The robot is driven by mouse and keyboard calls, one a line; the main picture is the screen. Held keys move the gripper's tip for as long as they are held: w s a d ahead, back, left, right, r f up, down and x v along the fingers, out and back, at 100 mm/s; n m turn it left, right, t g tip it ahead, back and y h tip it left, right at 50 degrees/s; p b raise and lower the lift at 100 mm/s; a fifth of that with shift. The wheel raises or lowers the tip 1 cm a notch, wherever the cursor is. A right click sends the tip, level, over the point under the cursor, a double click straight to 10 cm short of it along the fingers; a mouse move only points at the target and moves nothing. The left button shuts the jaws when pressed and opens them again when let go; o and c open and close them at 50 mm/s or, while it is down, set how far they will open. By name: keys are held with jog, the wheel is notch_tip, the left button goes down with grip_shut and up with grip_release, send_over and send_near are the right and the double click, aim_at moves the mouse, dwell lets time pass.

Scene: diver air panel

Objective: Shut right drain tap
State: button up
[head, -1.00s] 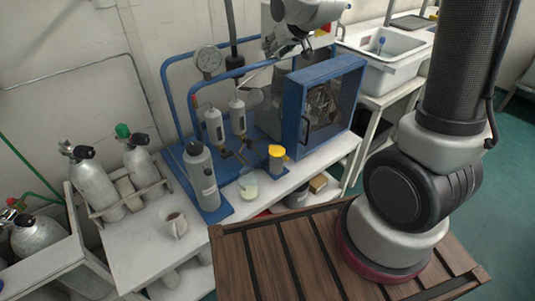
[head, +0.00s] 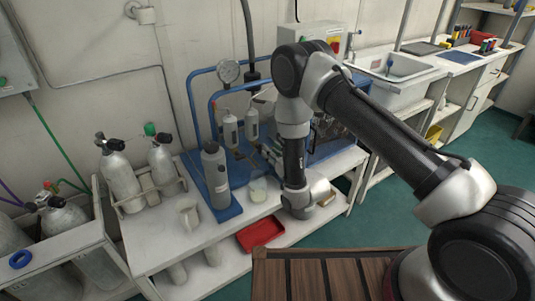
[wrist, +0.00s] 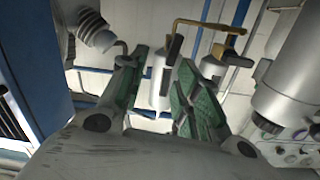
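Two pale filter canisters hang on the blue-framed panel in the head view, the left one (head: 230,131) and the right one (head: 252,124). The wrist view appears upside down, with the canisters' brass drain pipes at the top. The dark tap handle on the left there (wrist: 174,48) seems to be the right drain tap; the other dark handle (wrist: 230,43) is further right. My gripper (wrist: 162,62) is open and empty, its green-padded fingers apart in front of the canisters. No contact with a tap shows. In the head view my wrist mostly hides it.
A grey cylinder (head: 215,177) stands left of the canisters and appears large at right in the wrist view (wrist: 285,78). A glass beaker (head: 258,189) and a mug (head: 188,215) stand on the bench. A red tray (head: 260,233) lies on the lower shelf.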

aim_at(261, 150)
jog(key=shift+y, duration=0.3)
jog(key=w+a+f, duration=0.1)
jog(key=w+a, duration=0.1)
jog(key=w+a+f, duration=0.1)
jog(key=a, duration=0.1)
jog(key=shift+w+a+f, duration=0.15)
jog(key=shift+w+f, duration=0.05)
jog(key=shift+w, duration=0.2)
grip_shut()
